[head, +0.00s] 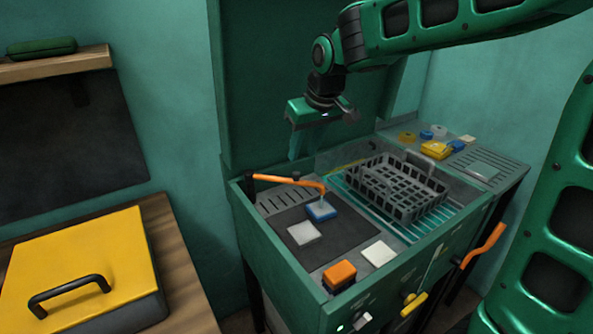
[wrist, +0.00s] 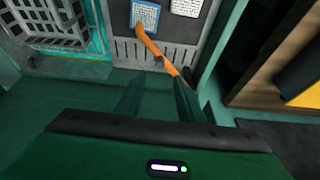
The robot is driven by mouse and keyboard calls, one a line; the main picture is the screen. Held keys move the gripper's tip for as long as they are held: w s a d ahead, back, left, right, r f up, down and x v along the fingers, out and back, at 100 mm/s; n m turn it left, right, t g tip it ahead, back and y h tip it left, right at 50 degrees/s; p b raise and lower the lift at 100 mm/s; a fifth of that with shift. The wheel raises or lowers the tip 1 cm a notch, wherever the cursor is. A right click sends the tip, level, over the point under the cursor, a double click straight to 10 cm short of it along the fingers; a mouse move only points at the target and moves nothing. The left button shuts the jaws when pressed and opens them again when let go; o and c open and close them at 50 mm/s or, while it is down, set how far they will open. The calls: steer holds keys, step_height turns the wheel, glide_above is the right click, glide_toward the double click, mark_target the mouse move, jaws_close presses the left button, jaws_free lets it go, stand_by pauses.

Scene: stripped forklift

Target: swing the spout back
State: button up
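The orange spout (head: 287,180) is a bent bar on the left rim of the green unit. It reaches right from its dark pivot, its tip over a blue block with a pale top (head: 321,210). In the wrist view the spout (wrist: 152,45) runs from the top centre down to the right, and its lower end is partly hidden by a finger. My gripper (head: 297,150) points down above the back of the unit, behind the spout and apart from it. In the wrist view my gripper (wrist: 158,95) has its two fingers spread with nothing between them.
A grey wire basket (head: 397,190) stands on the right of the basin. A pale block (head: 303,233), a white block (head: 379,253) and an orange block (head: 340,274) lie nearer the front. A yellow case (head: 85,255) sits on the left bench. A tall green panel (head: 265,80) rises behind.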

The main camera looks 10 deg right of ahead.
mark_target(296, 172)
steer(key=x, duration=0.8)
steer(key=shift+f, duration=0.3)
steer(key=shift+w, duration=0.1)
jaws_close()
